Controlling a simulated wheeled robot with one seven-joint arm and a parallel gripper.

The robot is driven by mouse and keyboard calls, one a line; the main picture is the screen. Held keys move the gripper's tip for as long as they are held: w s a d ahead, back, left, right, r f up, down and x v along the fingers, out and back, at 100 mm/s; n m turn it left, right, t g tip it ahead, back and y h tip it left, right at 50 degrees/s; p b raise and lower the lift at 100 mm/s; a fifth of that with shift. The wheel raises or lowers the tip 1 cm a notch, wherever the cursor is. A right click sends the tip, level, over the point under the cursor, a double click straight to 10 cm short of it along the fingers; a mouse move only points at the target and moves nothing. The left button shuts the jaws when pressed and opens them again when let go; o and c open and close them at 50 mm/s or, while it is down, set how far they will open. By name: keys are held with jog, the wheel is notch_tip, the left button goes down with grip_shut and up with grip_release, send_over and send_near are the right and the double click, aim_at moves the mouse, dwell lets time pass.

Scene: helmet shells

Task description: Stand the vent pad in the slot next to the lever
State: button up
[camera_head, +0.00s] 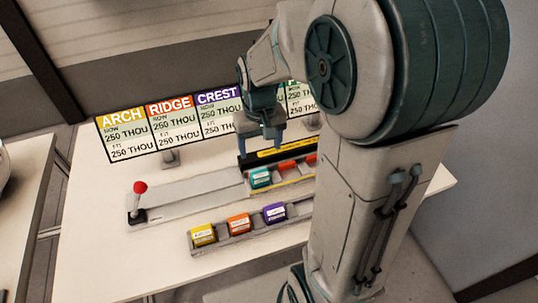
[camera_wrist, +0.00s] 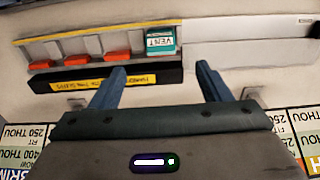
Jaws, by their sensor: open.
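The teal vent pad (camera_head: 260,178) sits in the end slot of the rear fixture (camera_head: 284,187), on the side toward the lever. In the wrist view the pad (camera_wrist: 161,41) shows its VENT label and looks upright, level with the row. The lever (camera_head: 140,189) has a red knob and stands at the far left end of the pale strip. My gripper (camera_head: 261,139) is above and behind the fixture. In the wrist view its fingers (camera_wrist: 161,70) are spread and empty, apart from the pad. The pad's lower part is hidden by the slot.
Orange-red blocks (camera_wrist: 117,55) sit along the fixture beside the pad. A black bar (camera_wrist: 65,81) with a yellow label runs behind it. A front rack (camera_head: 240,233) holds yellow, orange and purple pads. Sign boards (camera_head: 168,122) stand at the back. My arm hides the table's right part.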

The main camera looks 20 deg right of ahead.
jog(key=s+r+t, duration=0.2)
jog(key=s+r, duration=0.4)
jog(key=s, duration=0.7)
jog(key=shift+a+t, duration=0.15)
jog(key=shift+t, duration=0.15)
jog(key=shift+w, duration=0.1)
